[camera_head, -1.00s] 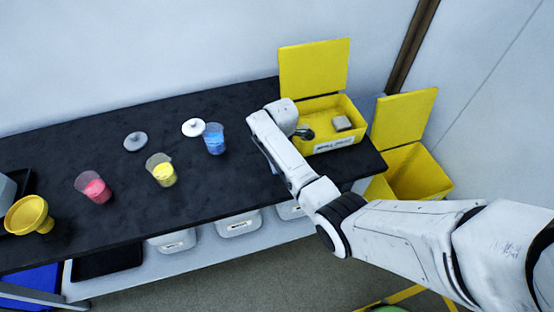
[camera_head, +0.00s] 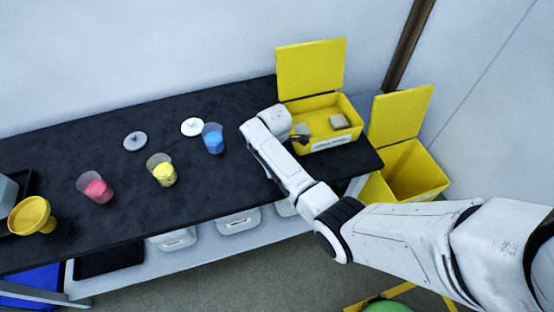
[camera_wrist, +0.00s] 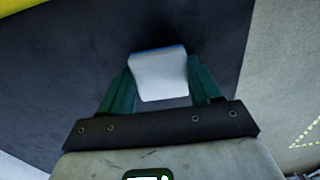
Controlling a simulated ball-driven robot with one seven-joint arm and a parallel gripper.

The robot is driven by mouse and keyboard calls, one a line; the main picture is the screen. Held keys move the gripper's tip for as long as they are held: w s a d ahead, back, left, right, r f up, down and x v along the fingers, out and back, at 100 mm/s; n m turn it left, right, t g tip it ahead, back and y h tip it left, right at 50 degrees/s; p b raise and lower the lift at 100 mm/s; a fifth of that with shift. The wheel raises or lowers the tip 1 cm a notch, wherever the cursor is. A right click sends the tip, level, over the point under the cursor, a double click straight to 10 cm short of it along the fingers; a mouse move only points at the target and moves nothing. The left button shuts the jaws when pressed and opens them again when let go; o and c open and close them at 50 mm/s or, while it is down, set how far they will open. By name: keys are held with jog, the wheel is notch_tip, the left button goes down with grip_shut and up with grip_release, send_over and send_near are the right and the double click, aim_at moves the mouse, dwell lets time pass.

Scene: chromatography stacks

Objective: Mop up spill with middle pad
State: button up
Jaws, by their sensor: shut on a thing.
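My gripper (camera_wrist: 160,88) is shut on a pale grey pad (camera_wrist: 158,75) with a blue edge, held between its two green fingers. In the head view my gripper (camera_head: 299,137) is at the left end of the open yellow box (camera_head: 335,143), and a grey pad shows there (camera_head: 302,129). Another grey pad (camera_head: 339,121) lies in the box's right part. I cannot tell whether the held pad touches anything. No spill can be made out; my arm hides part of the bench.
The black bench (camera_head: 90,150) carries a blue beaker (camera_head: 213,139), a yellow beaker (camera_head: 162,171), a red beaker (camera_head: 95,188), two round lids (camera_head: 135,141) and a yellow funnel (camera_head: 32,215). An open yellow bin (camera_head: 415,175) stands right of the bench. The bench's middle back is clear.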

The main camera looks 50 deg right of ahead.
dwell(0.3)
jog(key=shift+w+d+b, duration=0.25)
jog(key=shift+w+b, duration=0.25)
jog(key=shift+b, duration=0.05)
jog(key=shift+w+d+b, duration=0.8)
jog(key=shift+w+b, duration=0.25)
jog(key=shift+w, duration=0.1)
jog(key=shift+s, duration=0.1)
jog(key=shift+s+a+r+p, duration=0.15)
jog(key=shift+s+a+p, duration=0.2)
jog(key=shift+p, duration=0.4)
jog(key=shift+s+a+p, duration=0.25)
jog(key=shift+s+p, duration=0.15)
notch_tip(320, 180, up, 5)
jog(key=p, duration=0.5)
jog(key=shift+r, duration=0.9)
